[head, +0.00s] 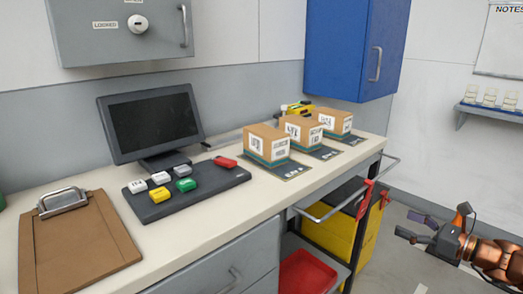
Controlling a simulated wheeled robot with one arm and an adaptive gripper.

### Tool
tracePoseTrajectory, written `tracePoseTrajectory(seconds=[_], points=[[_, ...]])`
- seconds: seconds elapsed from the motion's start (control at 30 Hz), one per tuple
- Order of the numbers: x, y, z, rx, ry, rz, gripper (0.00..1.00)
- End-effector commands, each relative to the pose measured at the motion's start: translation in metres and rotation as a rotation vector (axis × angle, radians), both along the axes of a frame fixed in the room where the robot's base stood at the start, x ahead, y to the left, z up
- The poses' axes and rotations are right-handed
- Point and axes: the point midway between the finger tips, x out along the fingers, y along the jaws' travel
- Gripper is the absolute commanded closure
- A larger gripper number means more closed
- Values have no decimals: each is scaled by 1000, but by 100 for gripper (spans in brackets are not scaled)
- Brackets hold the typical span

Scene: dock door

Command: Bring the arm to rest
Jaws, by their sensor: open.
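My gripper (434,229) shows at the lower right, at the end of my orange-brown arm. Its dark fingers are spread apart and point left toward the bench. Nothing is between them. It is over the floor, to the right of the bench and apart from it. The rest of my arm runs out of the picture at the right edge.
The bench (208,229) holds a clipboard (78,240), a monitor (150,120), a dark tray (155,211) with several coloured blocks, and three cartons (267,143) on mats. A rail (345,195) juts from the bench's right end. Floor (385,240) shows between bench and gripper.

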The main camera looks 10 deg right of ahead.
Motion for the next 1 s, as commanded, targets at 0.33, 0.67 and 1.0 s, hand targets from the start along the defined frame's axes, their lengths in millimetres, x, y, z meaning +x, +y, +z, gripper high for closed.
tracePoseTrajectory(seconds=[0.33,0.67,1.0], points=[[13,148,7,-309,-18,388,21],[-59,310,-20,-783,-121,985,21],[-169,357,-59,-1214,-275,1566,21]])
